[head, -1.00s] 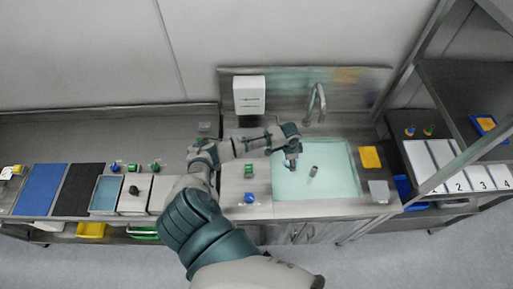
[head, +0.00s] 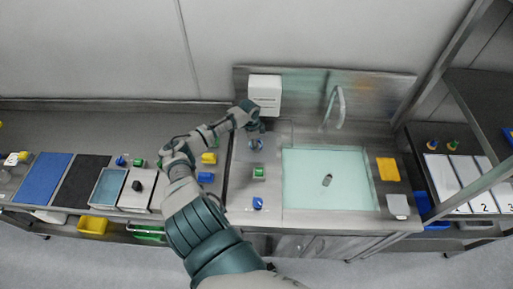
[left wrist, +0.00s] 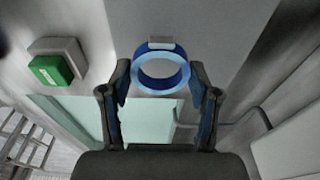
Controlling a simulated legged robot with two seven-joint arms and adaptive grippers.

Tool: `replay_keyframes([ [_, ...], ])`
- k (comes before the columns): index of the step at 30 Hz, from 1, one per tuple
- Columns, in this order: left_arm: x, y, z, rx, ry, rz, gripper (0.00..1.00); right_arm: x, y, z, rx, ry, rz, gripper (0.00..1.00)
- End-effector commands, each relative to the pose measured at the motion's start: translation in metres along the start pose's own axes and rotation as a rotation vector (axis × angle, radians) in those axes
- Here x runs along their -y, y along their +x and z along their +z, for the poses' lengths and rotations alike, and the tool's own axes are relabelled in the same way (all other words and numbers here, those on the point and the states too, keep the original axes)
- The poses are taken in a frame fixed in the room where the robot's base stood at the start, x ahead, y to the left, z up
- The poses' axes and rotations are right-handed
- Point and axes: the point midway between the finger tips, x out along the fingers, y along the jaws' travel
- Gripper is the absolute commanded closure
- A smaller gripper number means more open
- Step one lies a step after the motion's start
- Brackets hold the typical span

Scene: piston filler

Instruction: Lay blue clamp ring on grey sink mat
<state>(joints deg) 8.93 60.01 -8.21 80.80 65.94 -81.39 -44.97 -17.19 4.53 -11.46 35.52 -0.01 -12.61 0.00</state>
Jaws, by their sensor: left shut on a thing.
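The blue clamp ring (left wrist: 163,72) is a round band with a pale lug on its top edge. My left gripper (head: 256,137) is shut on it, and the ring shows between and just beyond the fingertips in the left wrist view (left wrist: 162,95). In the head view the gripper and ring are above the grey surface (head: 240,195) left of the sink. I cannot make out a separate edge that marks this surface as the mat, nor whether the ring touches it. My right gripper is not in view.
A green block on a white base (head: 259,173) and a small blue part (head: 258,203) stand in front of the gripper. The sink (head: 300,200) holds pale water and a small dark piece (head: 327,180). A white dispenser (head: 264,92) hangs behind, near a tap (head: 338,105).

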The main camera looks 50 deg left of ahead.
Motion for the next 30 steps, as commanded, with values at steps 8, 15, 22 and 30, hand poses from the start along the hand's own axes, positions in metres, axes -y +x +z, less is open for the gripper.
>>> replay_keyframes([
  [8,0.001,0.036,0.005,-0.002,-0.003,0.002,0.75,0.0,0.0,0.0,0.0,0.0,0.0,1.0],
  [15,0.0,0.039,0.006,0.001,0.0,-0.001,0.33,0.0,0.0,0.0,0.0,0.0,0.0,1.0],
  [22,0.0,0.038,0.005,0.001,0.0,-0.001,0.13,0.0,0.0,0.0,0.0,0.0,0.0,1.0],
  [30,0.001,0.031,0.006,0.0,0.0,-0.002,0.13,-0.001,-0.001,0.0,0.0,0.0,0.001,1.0],
])
